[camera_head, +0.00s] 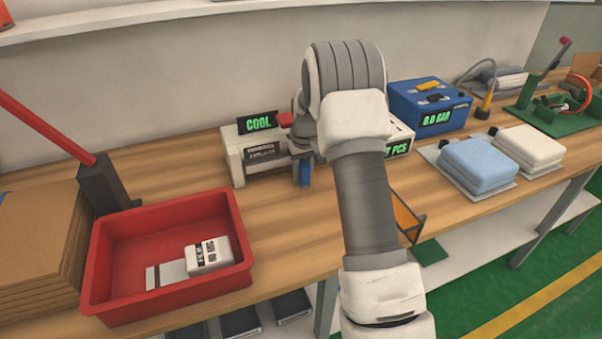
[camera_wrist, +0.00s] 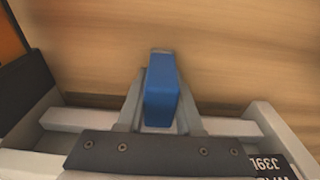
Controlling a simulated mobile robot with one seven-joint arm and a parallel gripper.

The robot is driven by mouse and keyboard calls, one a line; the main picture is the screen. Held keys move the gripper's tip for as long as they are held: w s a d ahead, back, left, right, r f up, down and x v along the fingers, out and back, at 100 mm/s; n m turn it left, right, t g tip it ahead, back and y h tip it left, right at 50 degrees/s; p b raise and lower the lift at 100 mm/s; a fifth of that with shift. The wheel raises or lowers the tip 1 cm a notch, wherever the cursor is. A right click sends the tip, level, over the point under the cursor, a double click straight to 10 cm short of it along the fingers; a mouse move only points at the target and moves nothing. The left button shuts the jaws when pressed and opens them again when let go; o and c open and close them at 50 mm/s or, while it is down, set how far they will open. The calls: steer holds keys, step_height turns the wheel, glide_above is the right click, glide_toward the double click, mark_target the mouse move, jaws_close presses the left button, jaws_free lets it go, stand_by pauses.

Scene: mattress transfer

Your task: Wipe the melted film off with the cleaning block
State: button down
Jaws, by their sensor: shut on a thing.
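The blue cleaning block (camera_wrist: 161,92) is pinched between the two fingers of my gripper (camera_wrist: 160,78) in the wrist view. In the head view the block (camera_head: 305,173) shows as a small blue piece below my gripper (camera_head: 301,162), in front of the white sealer (camera_head: 236,158). The sealer carries a green "COOL" display (camera_head: 258,124) and a dark label. In the wrist view pale parts of the sealer (camera_wrist: 270,118) lie beneath the fingers. I cannot tell whether the block touches the sealer. My arm covers the sealer's right part. No melted film can be made out.
A red bin (camera_head: 120,247) holding a white labelled packet (camera_head: 208,254) stands at the front left. A blue "0.0 BAR" unit (camera_head: 432,107) stands behind my arm to the right. Folded blue (camera_head: 480,164) and white pads lie further right. Wood is bare between bin and sealer.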

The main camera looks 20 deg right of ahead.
mark_target(302, 161)
steer(key=shift+r+p, duration=1.75)
steer(key=shift+r, duration=1.05)
steer(key=shift+r+p, duration=1.05)
steer(key=shift+r, duration=0.55)
